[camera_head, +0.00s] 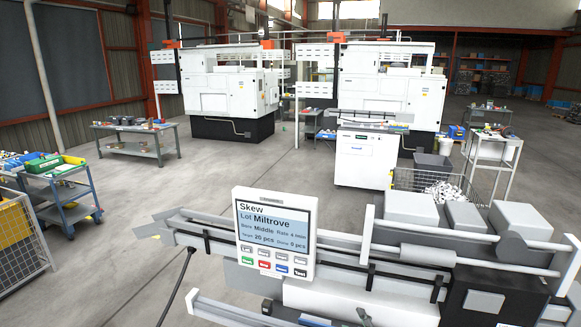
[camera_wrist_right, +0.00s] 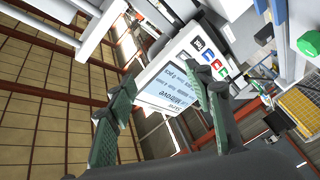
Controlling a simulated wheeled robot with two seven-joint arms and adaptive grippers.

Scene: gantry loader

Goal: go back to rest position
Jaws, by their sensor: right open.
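My right gripper (camera_wrist_right: 162,98) is in the right wrist view, with two green-padded fingers spread apart and nothing held between them. Beyond the fingers is the control panel (camera_wrist_right: 193,73), its screen partly covered by one finger. In the head view the same control panel (camera_head: 273,240) stands upright on the near machine. Its screen reads Skew and Lot Miltrove, with two rows of buttons below. I cannot make out either gripper in the head view, and my left gripper does not show.
The grey machine with rails (camera_head: 340,258) fills the near right. A blue cart (camera_head: 62,196) stands at the left, a workbench (camera_head: 139,146) behind it. A wire bin (camera_head: 437,187) of white parts is at the right. White machines (camera_head: 229,92) stand farther back. Floor at centre left is clear.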

